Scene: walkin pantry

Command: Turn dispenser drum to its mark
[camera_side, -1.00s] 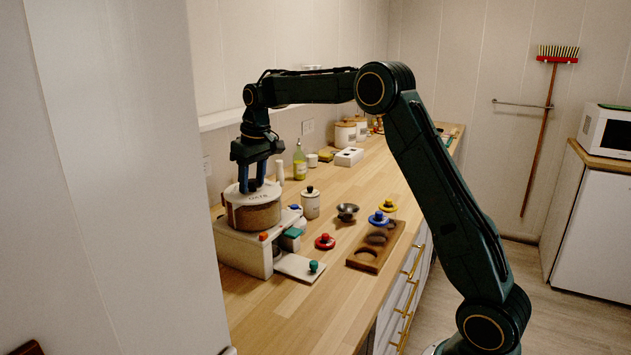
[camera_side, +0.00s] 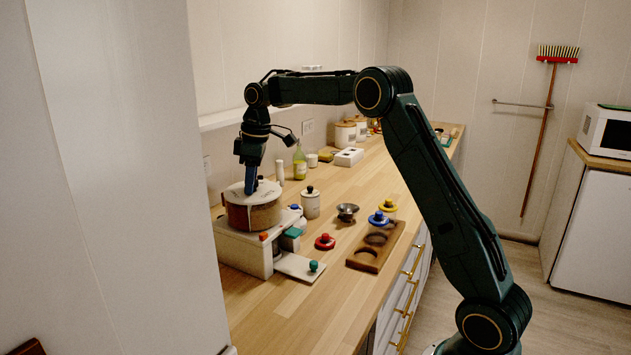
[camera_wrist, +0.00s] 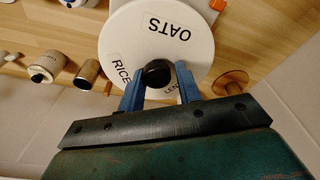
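The dispenser drum (camera_side: 253,214) is round, with a white lid and see-through sides showing reddish and brown contents. It sits on a white base (camera_side: 243,249). In the wrist view the lid (camera_wrist: 185,52) carries the labels OATS, RICE and a third, partly hidden one. A black knob (camera_wrist: 157,74) stands at its centre. My gripper (camera_wrist: 159,70) points down at the lid, its blue fingers closed on opposite sides of the knob. It also shows in the side view (camera_side: 250,189). An orange mark (camera_side: 264,236) is on the base's front, below the drum; it shows in the wrist view (camera_wrist: 217,5).
A white canister (camera_side: 310,205), a metal bowl (camera_side: 347,212) and a red-knobbed piece (camera_side: 325,242) stand right of the dispenser. A wooden tray (camera_side: 362,259) with round recesses lies near the counter edge. A green bottle (camera_side: 299,165) is behind.

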